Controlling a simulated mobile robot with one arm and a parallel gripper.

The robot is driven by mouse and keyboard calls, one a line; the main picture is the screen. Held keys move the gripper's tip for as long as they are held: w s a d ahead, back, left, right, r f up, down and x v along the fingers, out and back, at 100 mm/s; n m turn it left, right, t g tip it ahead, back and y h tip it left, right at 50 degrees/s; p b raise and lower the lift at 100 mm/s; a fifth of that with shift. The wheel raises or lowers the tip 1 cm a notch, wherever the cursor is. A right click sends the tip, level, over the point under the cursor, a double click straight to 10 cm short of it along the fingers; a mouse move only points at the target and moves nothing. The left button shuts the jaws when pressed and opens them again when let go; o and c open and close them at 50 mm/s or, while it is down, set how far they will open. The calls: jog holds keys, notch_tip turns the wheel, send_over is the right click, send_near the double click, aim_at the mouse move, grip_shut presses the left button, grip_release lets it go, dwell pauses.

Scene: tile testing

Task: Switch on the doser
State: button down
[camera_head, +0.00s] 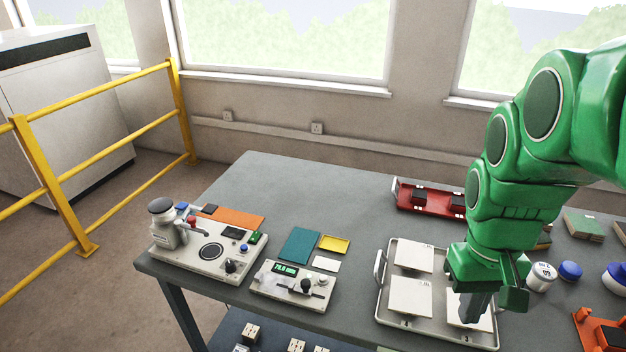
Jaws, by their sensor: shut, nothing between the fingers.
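A beige machine (205,262) stands at the table's left end, with a grey-capped jar, a spout, a round dark plate, a red knob, a black knob and a green switch. It looks like the doser, but I read no label naming it. A smaller beige unit (291,288) to its right has a lit green display, a lever and knobs. I cannot tell the switch positions. My gripper (476,306) points down over the tray's right side, far right of both machines. It is shut and empty, and partly hides a white tile (456,308).
A metal tray (385,318) with white tiles lies under my gripper. A red fixture (430,198) is behind it. Teal (299,244), orange (234,217) and yellow (334,243) pieces lie behind the machines. Jars (542,276) stand at right. The table's back left is clear.

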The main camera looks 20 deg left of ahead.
jog(key=w+a+r+n, duration=0.1)
jog(key=w+a+n, duration=0.2)
jog(key=w+a, duration=0.65)
jog(key=n+t, duration=0.3)
jog(key=n, duration=0.8)
send_over(257, 233)
jog(key=s, duration=0.2)
notch_tip(257, 233, down, 7)
jog(key=shift+s+a+f+n+y, duration=0.1)
jog(key=shift+s+f+n+y, duration=0.05)
jog(key=shift+n+y, duration=0.15)
jog(key=f, duration=0.4)
jog(key=w+f, duration=0.1)
jog(key=f, duration=0.4)
jog(key=w+f, duration=0.1)
jog(key=f, duration=0.3)
jog(key=shift+f, duration=0.45)
